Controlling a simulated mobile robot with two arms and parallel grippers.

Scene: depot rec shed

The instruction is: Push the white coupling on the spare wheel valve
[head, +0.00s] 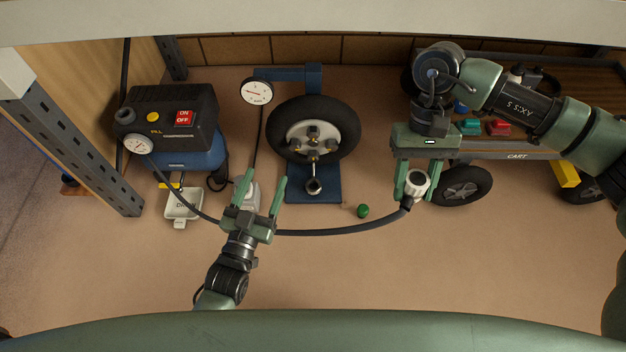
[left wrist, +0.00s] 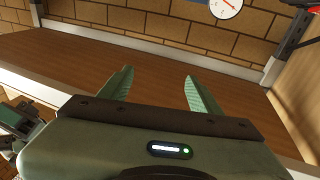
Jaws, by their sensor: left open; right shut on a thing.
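The white coupling (head: 417,181) sits at the end of a black hose (head: 330,232). My right gripper (head: 416,190) is shut on it, to the right of the spare wheel (head: 352,130) and apart from it. The wheel stands upright on a blue stand (head: 327,192). A metal stem with a round end, seemingly the valve (head: 313,186), points down from its hub. My left gripper (head: 266,183) is open, left of the stand, above the hose; its open fingers also show in the left wrist view (left wrist: 157,82). A pale object shows behind its fingers, partly hidden.
A compressor (head: 170,122) with a gauge and switches stands at left, with a small white tray (head: 183,207) before it. A cart (head: 515,156) stands at right. A green ball (head: 363,211) lies right of the stand. The front of the surface is mostly clear.

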